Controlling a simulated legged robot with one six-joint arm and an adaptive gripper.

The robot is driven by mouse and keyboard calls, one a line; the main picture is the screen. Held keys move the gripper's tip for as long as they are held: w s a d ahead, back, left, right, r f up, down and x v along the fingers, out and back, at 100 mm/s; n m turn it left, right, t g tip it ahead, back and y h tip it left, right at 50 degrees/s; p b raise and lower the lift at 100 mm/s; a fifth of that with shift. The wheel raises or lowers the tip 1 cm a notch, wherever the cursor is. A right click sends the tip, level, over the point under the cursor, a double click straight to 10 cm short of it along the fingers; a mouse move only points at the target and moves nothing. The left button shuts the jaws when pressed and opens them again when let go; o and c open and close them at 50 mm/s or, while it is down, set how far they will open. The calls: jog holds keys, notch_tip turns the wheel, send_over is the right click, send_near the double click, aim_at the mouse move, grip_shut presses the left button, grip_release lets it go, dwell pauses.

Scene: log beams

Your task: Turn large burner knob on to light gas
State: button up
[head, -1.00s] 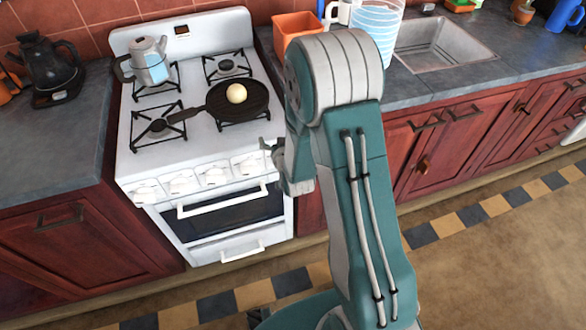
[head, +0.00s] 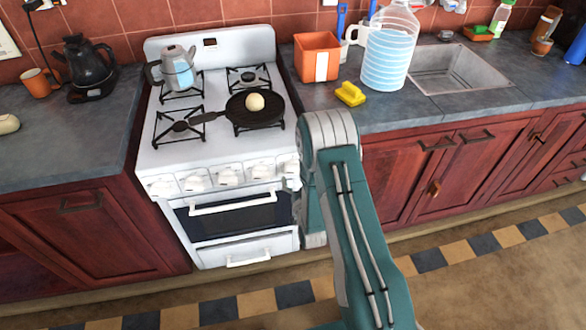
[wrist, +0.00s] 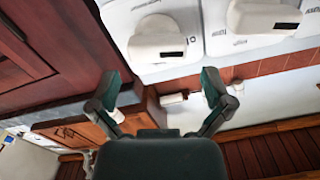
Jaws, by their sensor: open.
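The white stove (head: 157,157) has a row of white burner knobs along its front panel, including a left-end knob (head: 160,187) and a middle knob (head: 229,176). In the head view the right end of the row is beside my arm, and my gripper cannot be made out there. In the wrist view my gripper (wrist: 162,86) is open with nothing between its fingers. One white knob (wrist: 157,42) is just beyond the fingertips, roughly centred between them and apart from both. A second knob (wrist: 262,15) is at the upper right. I cannot tell which knob is the large burner's.
A black pan (head: 240,112) holding a pale round item (head: 255,102) and a kettle (head: 178,70) stand on the stove. Below the knobs is the oven door handle (head: 236,203). Red cabinets (head: 85,235) flank the stove. An orange container (head: 316,58) and yellow sponge (head: 350,93) are on the right counter.

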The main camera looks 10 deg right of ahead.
aim_at(295, 172)
jog(key=w, duration=0.5)
jog(key=shift+d, duration=0.2)
jog(key=shift+a, duration=0.1)
jog(key=shift+c, duration=0.3)
jog(key=c, duration=0.8)
